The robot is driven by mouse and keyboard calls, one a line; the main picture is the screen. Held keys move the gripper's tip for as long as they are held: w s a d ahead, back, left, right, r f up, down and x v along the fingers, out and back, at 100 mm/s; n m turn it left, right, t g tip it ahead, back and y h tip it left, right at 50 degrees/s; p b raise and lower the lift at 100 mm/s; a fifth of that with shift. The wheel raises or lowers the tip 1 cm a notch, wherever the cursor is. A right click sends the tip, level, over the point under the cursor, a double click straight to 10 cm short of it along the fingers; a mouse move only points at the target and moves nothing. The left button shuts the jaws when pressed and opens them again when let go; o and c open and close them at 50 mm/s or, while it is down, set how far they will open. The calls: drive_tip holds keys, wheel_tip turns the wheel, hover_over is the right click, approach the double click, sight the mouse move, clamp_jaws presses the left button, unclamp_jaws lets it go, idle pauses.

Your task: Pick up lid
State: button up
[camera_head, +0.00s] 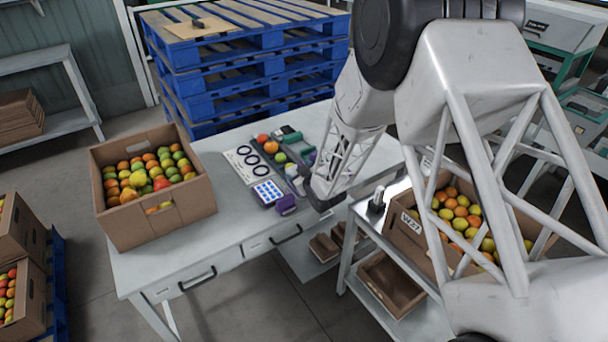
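I cannot make out for certain which thing is the lid. A small purple object (286,205) lies near the table's front edge, beside a blue-and-white dotted box (267,192). My gripper (322,203) hangs over the right part of the grey table (220,243), just right of the purple object. It looks dark and small, and my arm hides much of it. I cannot see its fingers clearly, nor anything held in it.
Blue pallets (205,84) are stacked behind.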

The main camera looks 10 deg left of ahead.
sight(300, 164)
idle(0.3)
drive_tip(key=shift+r, duration=0.85)
wheel_tip(300, 164, up, 2)
drive_tip(key=shift+s, duration=0.1)
drive_tip(key=s+d, duration=0.2)
drive_tip(key=s, duration=0.2)
drive_tip(key=s+d+r, duration=0.1)
drive_tip(key=s+d, duration=0.1)
drive_tip(key=s, duration=0.3)
drive_tip(key=s+d, duration=0.3)
drive_tip(key=s, duration=0.2)
drive_tip(key=shift+s+r, duration=0.15)
